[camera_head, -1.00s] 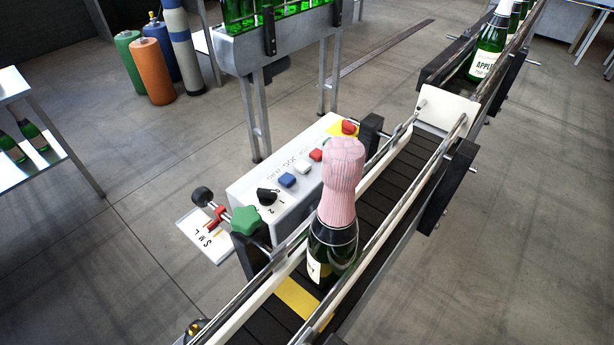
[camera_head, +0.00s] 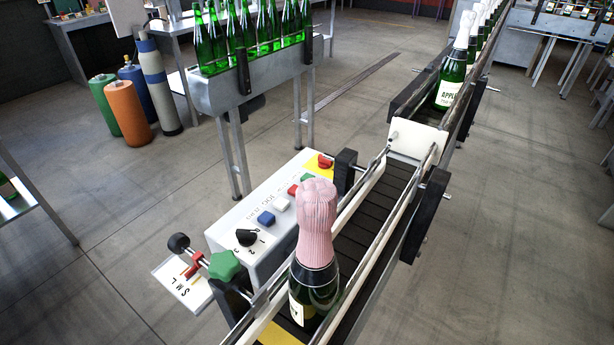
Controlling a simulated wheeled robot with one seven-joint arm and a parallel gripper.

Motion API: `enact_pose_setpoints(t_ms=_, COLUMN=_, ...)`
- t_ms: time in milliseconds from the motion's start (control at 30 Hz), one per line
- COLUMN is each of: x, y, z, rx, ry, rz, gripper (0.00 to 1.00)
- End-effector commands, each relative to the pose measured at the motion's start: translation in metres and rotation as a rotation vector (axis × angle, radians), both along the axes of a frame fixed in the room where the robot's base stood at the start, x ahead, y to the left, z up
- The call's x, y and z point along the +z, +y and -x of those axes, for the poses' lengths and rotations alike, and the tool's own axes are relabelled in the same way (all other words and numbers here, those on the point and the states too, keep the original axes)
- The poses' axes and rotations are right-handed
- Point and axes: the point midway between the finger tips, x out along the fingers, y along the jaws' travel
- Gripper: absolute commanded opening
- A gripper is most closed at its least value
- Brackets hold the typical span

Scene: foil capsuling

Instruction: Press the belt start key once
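A white control box (camera_head: 222,231) stands along the left side of the conveyor belt. Its sloped top bears a black knob (camera_head: 246,237), a blue key (camera_head: 266,218), a white key (camera_head: 281,204), a red key (camera_head: 293,190) and a green key (camera_head: 308,178). The foil of the bottle in front partly hides the green key. A red mushroom button (camera_head: 325,161) sits on a yellow patch at the far end. The key lettering is too small to read. A dark bottle with a pink foil hood (camera_head: 317,225) stands upright on the belt (camera_head: 358,215). My gripper is not in view.
A white gate plate (camera_head: 417,140) crosses the belt's far end, with green bottles (camera_head: 451,80) lined up beyond. A green star knob (camera_head: 224,265) and an S M L plate (camera_head: 183,283) stick out near the box. A trough of green bottles (camera_head: 218,97) stands behind.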

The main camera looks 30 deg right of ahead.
Motion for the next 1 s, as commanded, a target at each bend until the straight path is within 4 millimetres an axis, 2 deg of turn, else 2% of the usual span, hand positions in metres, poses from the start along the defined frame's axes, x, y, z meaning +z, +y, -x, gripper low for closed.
enact_pose_setpoints(t_ms=67, x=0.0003, y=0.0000, z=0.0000, rx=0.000, ry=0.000, rz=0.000, gripper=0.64)
enact_pose_setpoints(t_ms=733, x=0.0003, y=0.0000, z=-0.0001, rx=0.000, ry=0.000, rz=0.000, gripper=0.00)
enact_pose_setpoints(t_ms=1000, x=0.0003, y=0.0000, z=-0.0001, rx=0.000, ry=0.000, rz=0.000, gripper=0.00)
